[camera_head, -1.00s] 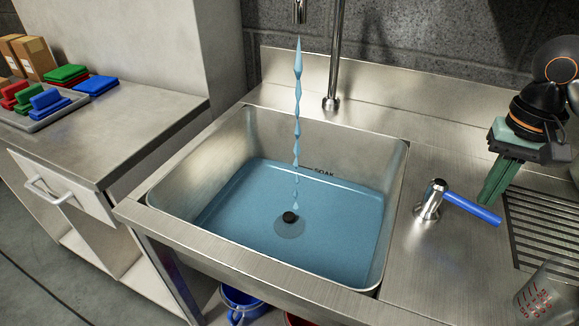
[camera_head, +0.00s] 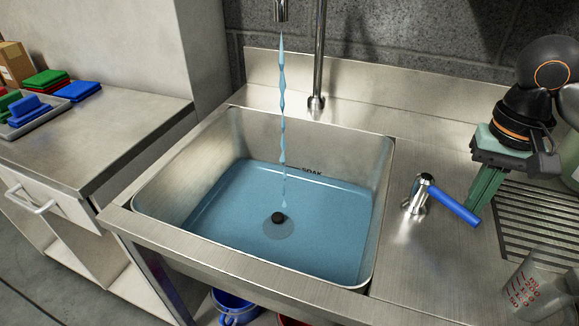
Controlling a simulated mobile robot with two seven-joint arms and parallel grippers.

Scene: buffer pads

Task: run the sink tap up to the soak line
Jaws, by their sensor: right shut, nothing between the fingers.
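The sink (camera_head: 170,190) holds blue water (camera_head: 320,225). Its surface lies at or just below the black SOAK mark (camera_head: 311,171) on the back wall; I cannot tell exactly. Water runs in a thin stream (camera_head: 282,100) from the spout (camera_head: 281,10) above. A dark plug (camera_head: 278,217) shows at the sink bottom. The tap lever, with a blue handle (camera_head: 453,206) on a chrome base (camera_head: 415,205), stands on the counter right of the sink. My right gripper (camera_head: 478,208) is shut and empty, pointing down close by the handle's end; I cannot tell whether they touch. My left gripper is not in view.
A clear measuring jug (camera_head: 530,285) stands at the lower right near the ribbed drainboard (camera_head: 540,225). Left, a counter (camera_head: 110,130) bears a tray (camera_head: 45,122) with coloured pads. A blue bucket (camera_head: 235,305) is below the sink.

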